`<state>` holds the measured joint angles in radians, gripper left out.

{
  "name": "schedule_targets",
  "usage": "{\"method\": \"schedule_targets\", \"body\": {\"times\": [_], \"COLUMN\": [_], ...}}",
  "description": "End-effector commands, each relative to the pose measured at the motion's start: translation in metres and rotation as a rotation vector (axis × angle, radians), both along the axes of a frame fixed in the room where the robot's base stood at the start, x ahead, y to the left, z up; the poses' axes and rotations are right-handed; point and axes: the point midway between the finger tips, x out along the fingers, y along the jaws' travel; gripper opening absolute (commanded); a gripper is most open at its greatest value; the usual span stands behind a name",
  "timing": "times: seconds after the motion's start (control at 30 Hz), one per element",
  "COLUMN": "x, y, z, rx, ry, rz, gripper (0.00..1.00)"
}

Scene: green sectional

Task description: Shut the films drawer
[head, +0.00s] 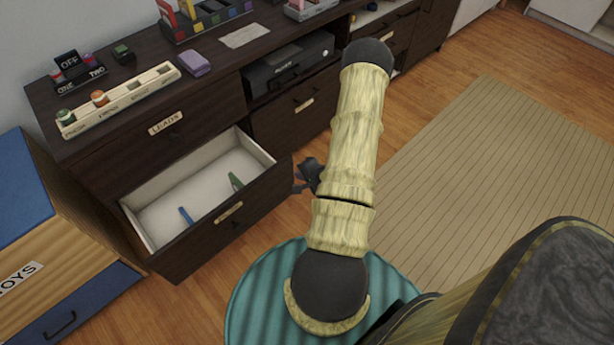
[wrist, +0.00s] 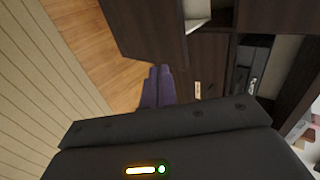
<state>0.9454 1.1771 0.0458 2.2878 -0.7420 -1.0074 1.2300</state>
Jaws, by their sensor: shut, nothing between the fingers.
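The open drawer (head: 261,199) sticks out from the lower left of the dark cabinet, with a pale interior. The label on its front is too small to read surely. A blue item (head: 186,215) and a green item (head: 236,181) lie inside. My gripper (head: 300,180) is just right of the drawer front's right end, partly hidden by my arm. In the wrist view, my gripper (wrist: 157,85) has its fingers together and empty. The drawer front (wrist: 148,28) is above them in that picture. I cannot tell whether they touch.
A drawer marked LEADS (head: 170,127) is shut above the open one. A closed drawer (head: 290,115) is to its right, below a black device (head: 289,70). A blue-topped toys box (head: 25,195) stands close left. A ribbed teal round thing (head: 252,305) is in front. Floor and a beige rug (head: 480,180) lie right.

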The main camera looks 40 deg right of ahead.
Motion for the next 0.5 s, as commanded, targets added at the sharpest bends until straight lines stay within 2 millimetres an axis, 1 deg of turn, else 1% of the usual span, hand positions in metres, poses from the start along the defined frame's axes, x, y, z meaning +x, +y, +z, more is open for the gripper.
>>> {"method": "schedule_targets", "body": {"times": [0.03, 0.23, 0.33, 0.5], "x": [0.007, 0.034, 0.051, 0.068], "y": [0.001, 0.003, 0.003, 0.004], "z": [-0.009, -0.032, -0.028, -0.028], "rx": [0.0, -0.002, -0.004, -0.001], "ry": [0.0, -0.001, -0.002, 0.0], "rz": [0.003, 0.006, 0.006, 0.005], "gripper": [0.0, 0.0, 0.0, 0.0]}}
